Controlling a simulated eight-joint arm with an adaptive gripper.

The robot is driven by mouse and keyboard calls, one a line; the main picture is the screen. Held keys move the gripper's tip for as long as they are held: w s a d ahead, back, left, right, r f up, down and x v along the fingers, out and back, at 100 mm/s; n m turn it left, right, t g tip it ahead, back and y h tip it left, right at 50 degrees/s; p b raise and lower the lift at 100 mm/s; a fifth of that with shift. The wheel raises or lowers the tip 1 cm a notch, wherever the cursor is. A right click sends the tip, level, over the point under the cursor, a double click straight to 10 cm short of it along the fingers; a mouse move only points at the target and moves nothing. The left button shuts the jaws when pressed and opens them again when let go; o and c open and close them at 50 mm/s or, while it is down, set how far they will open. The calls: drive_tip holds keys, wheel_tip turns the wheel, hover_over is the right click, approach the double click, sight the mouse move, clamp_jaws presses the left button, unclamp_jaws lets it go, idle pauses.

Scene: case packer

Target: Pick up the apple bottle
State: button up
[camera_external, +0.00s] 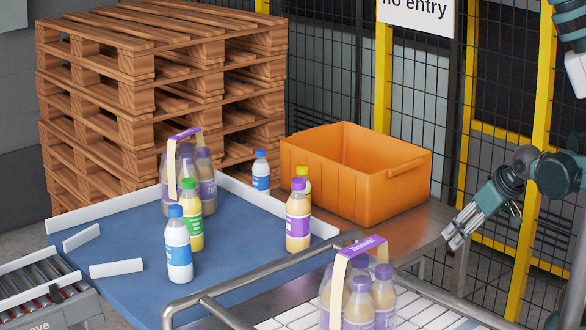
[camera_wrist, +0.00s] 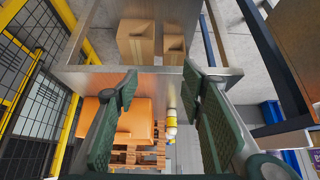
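A bottle of yellow juice with a green cap and green label, probably the apple bottle (camera_external: 190,222), stands upright on the blue table (camera_external: 125,275) in the external view. The label text is too small to read surely. A blue-capped white bottle (camera_external: 178,250) stands just in front of it. A bundled pack of purple-labelled bottles (camera_external: 207,180) stands right behind it. My gripper (camera_external: 457,232) is far to the right, beyond the orange crate, in the air. In the wrist view my gripper (camera_wrist: 160,82) has its fingers wide apart with nothing between them.
A purple-labelled bottle (camera_external: 298,222), a yellow-capped bottle (camera_external: 306,184) and another blue-capped bottle (camera_external: 261,174) stand apart near the table's right side. An orange crate (camera_external: 390,185) is between them and my gripper. Another bottle pack (camera_external: 357,300) is in front. Low white rails edge the table.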

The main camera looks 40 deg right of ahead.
idle(0.3)
drive_tip(key=o, duration=0.3)
